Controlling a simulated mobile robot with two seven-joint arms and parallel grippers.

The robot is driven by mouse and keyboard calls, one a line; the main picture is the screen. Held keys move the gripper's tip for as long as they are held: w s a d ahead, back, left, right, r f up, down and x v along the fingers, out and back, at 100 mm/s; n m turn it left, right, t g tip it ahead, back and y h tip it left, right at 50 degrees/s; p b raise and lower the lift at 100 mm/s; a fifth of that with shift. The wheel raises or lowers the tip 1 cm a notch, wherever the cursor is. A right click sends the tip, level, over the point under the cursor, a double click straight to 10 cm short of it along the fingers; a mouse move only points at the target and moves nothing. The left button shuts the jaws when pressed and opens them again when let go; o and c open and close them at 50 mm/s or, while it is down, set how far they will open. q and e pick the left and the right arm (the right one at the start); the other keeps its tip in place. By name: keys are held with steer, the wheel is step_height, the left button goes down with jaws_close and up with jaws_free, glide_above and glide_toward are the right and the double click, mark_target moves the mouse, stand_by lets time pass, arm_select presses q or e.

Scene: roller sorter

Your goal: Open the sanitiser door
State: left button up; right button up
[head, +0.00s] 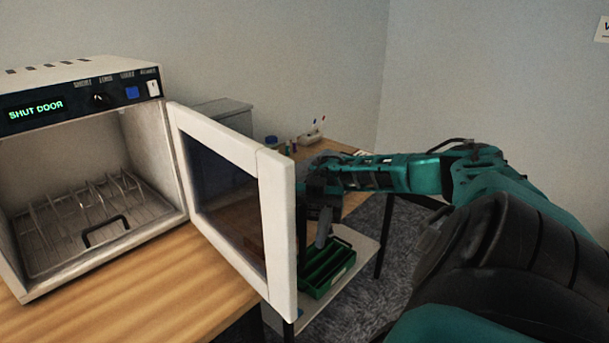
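The sanitiser (160,165) is a white cabinet on the wooden counter at the left of the head view. Its white-framed door (278,225) with a dark window stands swung wide open on its right-hand side. The green display (36,109) reads "SHUT DOOR". My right gripper (322,228) is beside the door's free edge, on its right, and points down. The door frame partly hides it. I cannot tell whether its fingers touch the door or are apart. My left gripper is out of view.
Inside the sanitiser is a wire rack (85,210) with a dark handle. A green tray (328,266) sits on a low pale shelf below my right gripper. A grey box (224,112) and small bottles stand behind the door. The counter's front left is clear.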

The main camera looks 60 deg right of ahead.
steer(key=shift+w+d+r+t, duration=0.2)
steer(key=shift+w+d+t, duration=0.1)
steer(key=shift+w+t, duration=0.15)
stand_by(0.4)
steer(key=shift+r, duration=0.3)
step_height(320, 180, up, 19)
steer(key=p, duration=0.1)
steer(key=shift+s+a+p, duration=0.15)
steer(key=shift+s+p, duration=0.15)
steer(key=shift+p, duration=0.1)
steer(key=shift+g, duration=0.25)
